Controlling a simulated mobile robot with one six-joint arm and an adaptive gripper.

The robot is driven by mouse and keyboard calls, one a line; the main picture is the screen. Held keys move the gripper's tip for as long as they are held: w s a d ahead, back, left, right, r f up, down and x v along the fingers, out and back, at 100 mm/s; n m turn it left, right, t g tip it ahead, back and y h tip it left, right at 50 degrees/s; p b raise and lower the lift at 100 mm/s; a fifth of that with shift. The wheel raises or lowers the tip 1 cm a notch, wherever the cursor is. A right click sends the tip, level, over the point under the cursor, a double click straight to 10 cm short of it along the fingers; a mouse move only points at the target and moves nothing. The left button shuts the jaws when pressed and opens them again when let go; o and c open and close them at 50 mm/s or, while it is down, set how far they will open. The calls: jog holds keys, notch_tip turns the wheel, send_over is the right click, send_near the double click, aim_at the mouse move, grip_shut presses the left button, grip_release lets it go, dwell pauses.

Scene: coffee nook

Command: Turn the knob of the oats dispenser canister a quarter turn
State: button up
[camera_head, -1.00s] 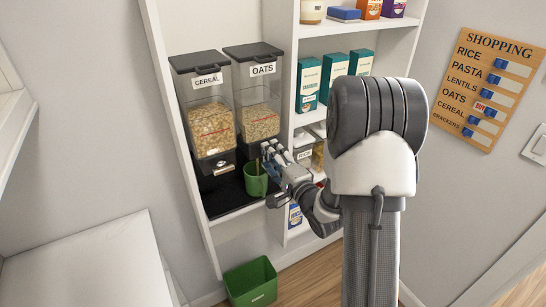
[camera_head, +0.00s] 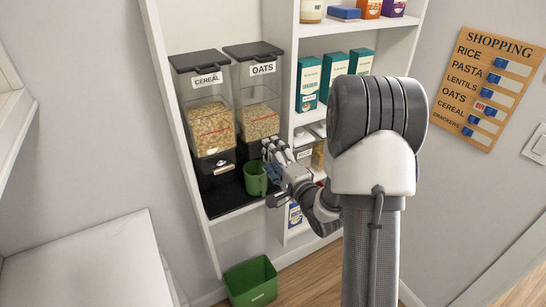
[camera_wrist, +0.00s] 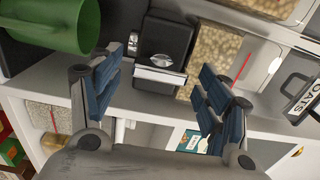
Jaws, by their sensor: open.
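The oats dispenser canister (camera_head: 259,122) stands on the shelf, a clear bin with a black lid and an OATS label, partly full of oats. Its label also shows at the right of the wrist view (camera_wrist: 303,103). The knob (camera_wrist: 163,62), with a flat silver bar on a black block, sits at its base in the wrist view. My gripper (camera_wrist: 160,75) is open, one blue-padded finger on either side of the knob; I cannot tell whether they touch it. In the head view my gripper (camera_head: 272,152) hides the knob.
A green mug (camera_head: 255,181) stands on the black mat beside my gripper, close to a finger in the wrist view. The cereal canister (camera_head: 208,118) is to the left. The shelf divider and jars (camera_head: 305,152) are close on the right. A green bin (camera_head: 251,282) is on the floor.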

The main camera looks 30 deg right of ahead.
jog(key=s, duration=0.7)
jog(key=shift+s+d, duration=0.15)
jog(key=shift+s, duration=0.1)
jog(key=s+a+r+n+g+h, duration=0.3)
jog(key=s+a+r+n+g, duration=0.25)
jog(key=n+g, duration=0.35)
jog(key=s+a+n+g, duration=0.1)
jog(key=s+a+n, duration=0.2)
jog(key=s, duration=0.3)
jog(key=s+a+r+n+g+y, duration=0.1)
jog(key=s+a+n+g, duration=0.1)
jog(key=s+a, duration=0.2)
jog(key=s+a+n+g+y, duration=0.1)
jog(key=s+a+n, duration=0.2)
jog(key=s, duration=0.7)
jog(key=shift+s+a+r+n, duration=0.2)
jog(key=shift+a+n, duration=0.1)
jog(key=shift+a, duration=0.5)
